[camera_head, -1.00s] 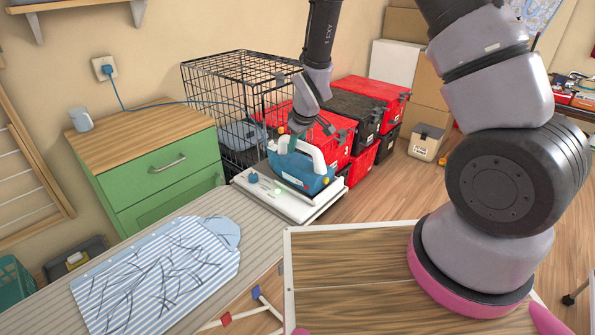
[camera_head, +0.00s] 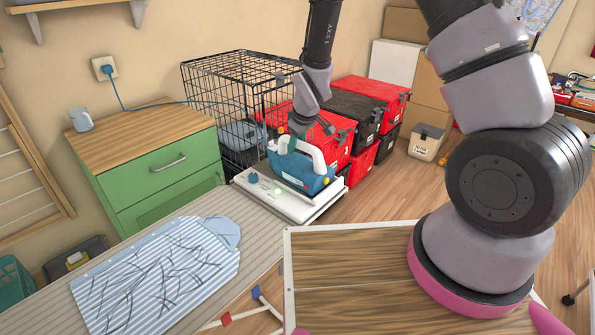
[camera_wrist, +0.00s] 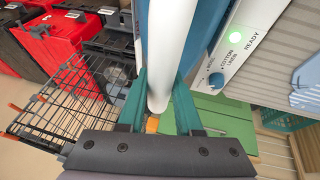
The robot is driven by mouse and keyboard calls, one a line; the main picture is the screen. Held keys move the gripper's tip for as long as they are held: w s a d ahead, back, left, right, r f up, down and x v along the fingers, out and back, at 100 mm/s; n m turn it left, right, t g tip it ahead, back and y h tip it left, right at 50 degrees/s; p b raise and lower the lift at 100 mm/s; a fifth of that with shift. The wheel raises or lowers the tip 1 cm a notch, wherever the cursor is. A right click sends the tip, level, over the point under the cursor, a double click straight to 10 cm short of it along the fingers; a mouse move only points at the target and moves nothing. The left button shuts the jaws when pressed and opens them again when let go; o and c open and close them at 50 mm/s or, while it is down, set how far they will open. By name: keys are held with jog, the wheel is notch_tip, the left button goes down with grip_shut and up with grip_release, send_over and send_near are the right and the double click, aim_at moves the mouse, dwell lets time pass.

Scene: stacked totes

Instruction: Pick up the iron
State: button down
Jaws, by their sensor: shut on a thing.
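The iron (camera_head: 301,170) is blue with a white handle and sits at the white iron station at the end of the ironing board. I cannot tell whether its sole touches the station (camera_head: 292,207). My gripper (camera_head: 300,130) reaches down from above to the handle. In the wrist view the teal fingers of my gripper (camera_wrist: 160,95) are shut on the white handle (camera_wrist: 172,40), one on each side. The station's panel (camera_wrist: 240,45) shows there with a lit green light and a dial. The iron's tip and sole are mostly hidden in the wrist view.
A striped shirt (camera_head: 165,270) lies on the ironing board (camera_head: 60,312). A green cabinet (camera_head: 160,180) holds a mug (camera_head: 80,118). A wire cage (camera_head: 215,95) and stacked red and black totes (camera_head: 368,92) stand close behind the iron. A blue cord runs from the wall outlet (camera_head: 104,69).

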jog(key=shift+w+r, duration=0.1)
jog(key=shift+r, duration=0.05)
jog(key=shift+r, duration=0.25)
notch_tip(320, 180, up, 9)
jog(key=shift+r, duration=0.2)
dwell(0.3)
jog(key=c, duration=1.1)
grip_release()
grip_shut()
jog(key=shift+a, duration=0.1)
